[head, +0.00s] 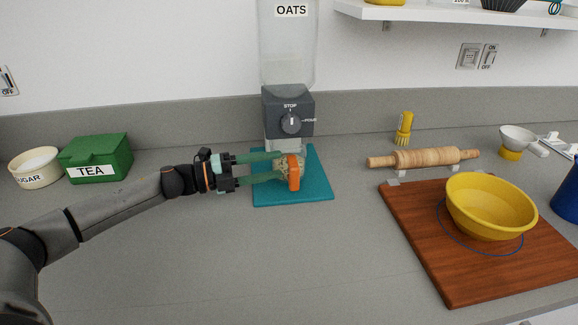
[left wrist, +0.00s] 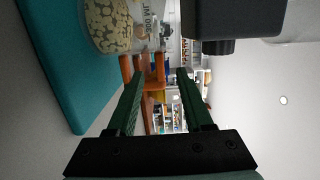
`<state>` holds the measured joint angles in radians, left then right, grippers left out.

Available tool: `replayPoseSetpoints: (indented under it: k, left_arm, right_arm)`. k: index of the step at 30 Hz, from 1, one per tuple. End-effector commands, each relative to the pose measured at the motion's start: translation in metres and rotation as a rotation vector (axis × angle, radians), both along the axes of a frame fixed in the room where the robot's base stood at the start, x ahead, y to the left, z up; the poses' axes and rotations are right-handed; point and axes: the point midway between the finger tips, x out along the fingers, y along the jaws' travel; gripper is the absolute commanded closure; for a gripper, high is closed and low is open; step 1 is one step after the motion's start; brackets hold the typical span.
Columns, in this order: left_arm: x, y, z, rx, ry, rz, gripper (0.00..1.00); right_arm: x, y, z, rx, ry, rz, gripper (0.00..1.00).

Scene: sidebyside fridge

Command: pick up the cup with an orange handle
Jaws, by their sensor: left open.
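The cup (head: 283,163) is clear, holds oats and has an orange handle (head: 294,172). It stands on the teal board (head: 262,196) below the oats dispenser (head: 288,112). My left gripper (head: 279,166) is open, its two green fingers reaching in from the left at the cup. In the left wrist view the cup (left wrist: 108,25) is at the top left. Its handle (left wrist: 152,74) shows between the open fingers (left wrist: 156,88), partly behind one of them. I cannot tell whether a finger touches it. My right gripper is not in view.
A green tea box (head: 97,158) and a sugar bowl (head: 37,168) stand at the left. A rolling pin (head: 425,158), a yellow brush (head: 404,130) and a wooden board (head: 430,240) with a yellow bowl (head: 490,205) are at the right. The front counter is clear.

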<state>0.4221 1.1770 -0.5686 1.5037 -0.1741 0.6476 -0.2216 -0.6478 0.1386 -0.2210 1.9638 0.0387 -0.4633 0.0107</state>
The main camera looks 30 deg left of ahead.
Motion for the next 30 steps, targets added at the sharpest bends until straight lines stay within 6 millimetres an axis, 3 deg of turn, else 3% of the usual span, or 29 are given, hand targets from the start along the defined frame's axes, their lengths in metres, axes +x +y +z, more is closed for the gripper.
replayPoseSetpoints:
  k: [12, 21, 30]
  left_arm:
    - [0.033, -0.034, 0.002, -0.001, -0.001, 0.000, 0.49]
    - [0.036, -0.037, 0.000, 0.001, 0.001, 0.001, 0.49]
    - [0.036, -0.037, 0.000, 0.001, 0.001, 0.001, 0.81]
  right_arm:
    - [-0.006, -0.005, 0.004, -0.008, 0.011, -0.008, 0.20]
    - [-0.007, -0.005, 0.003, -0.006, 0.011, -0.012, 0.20]
    - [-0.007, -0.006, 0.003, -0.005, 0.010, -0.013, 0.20]
